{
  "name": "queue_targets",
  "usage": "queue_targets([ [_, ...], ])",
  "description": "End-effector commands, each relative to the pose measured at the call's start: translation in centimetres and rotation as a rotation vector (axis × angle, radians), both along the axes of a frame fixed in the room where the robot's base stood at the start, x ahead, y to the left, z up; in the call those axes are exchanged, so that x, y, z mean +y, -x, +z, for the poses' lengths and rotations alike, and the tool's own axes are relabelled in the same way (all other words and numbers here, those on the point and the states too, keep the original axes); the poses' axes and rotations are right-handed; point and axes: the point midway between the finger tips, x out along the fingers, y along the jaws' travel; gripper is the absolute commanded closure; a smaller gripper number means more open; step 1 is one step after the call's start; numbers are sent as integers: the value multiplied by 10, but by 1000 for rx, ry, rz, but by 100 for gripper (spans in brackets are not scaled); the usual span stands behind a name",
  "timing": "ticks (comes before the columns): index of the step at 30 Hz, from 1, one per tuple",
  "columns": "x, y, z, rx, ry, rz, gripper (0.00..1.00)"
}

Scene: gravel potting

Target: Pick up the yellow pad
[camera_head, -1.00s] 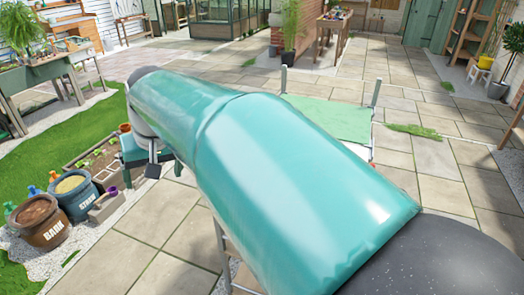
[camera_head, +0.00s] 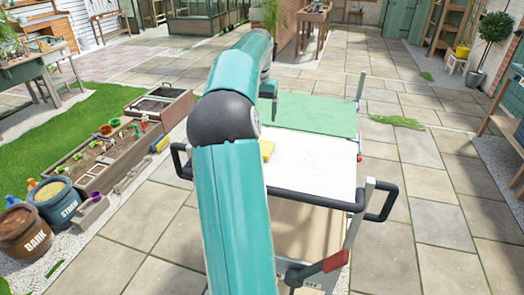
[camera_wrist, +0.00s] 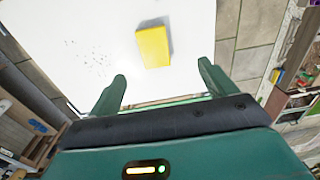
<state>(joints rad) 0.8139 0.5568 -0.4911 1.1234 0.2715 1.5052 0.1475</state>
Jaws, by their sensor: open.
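The yellow pad (camera_wrist: 153,46) is a small rectangular block lying on the white top of a cart (camera_wrist: 85,25) in the wrist view. In the head view the pad (camera_head: 267,149) shows in part beside my arm, near the left of the white surface (camera_head: 310,165). My gripper (camera_wrist: 162,82) is open and empty, its two teal fingers spread apart. The pad lies beyond the fingertips, roughly in line with the gap and apart from them. In the head view the gripper is at most partly visible beyond my arm.
The cart has a green panel (camera_head: 315,114) at its far end and a black handle (camera_head: 383,203) at the near right. Small dark specks dot the white top. A planter bed (camera_head: 108,160) and bark and straw pots (camera_head: 57,203) stand left. Paving at right is open.

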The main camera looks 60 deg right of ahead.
Motion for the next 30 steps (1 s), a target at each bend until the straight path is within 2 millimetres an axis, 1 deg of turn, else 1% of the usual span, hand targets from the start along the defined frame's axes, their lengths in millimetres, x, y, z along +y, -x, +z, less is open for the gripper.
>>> queue_targets([
  [1, -9, 6, -4, 11, -2, -18, 16],
  [3, -16, 9, -8, 20, -6, -31, 16],
  [6, -19, 11, -14, 23, -8, -39, 16],
  [8, -19, 11, -23, 23, -9, -38, 16],
  [15, -18, 10, -69, 24, -10, -39, 16],
  [18, -19, 10, -84, 23, -9, -38, 16],
  [25, -18, 9, -102, 23, -8, -37, 16],
  [30, -18, 8, -129, 23, -9, -37, 16],
])
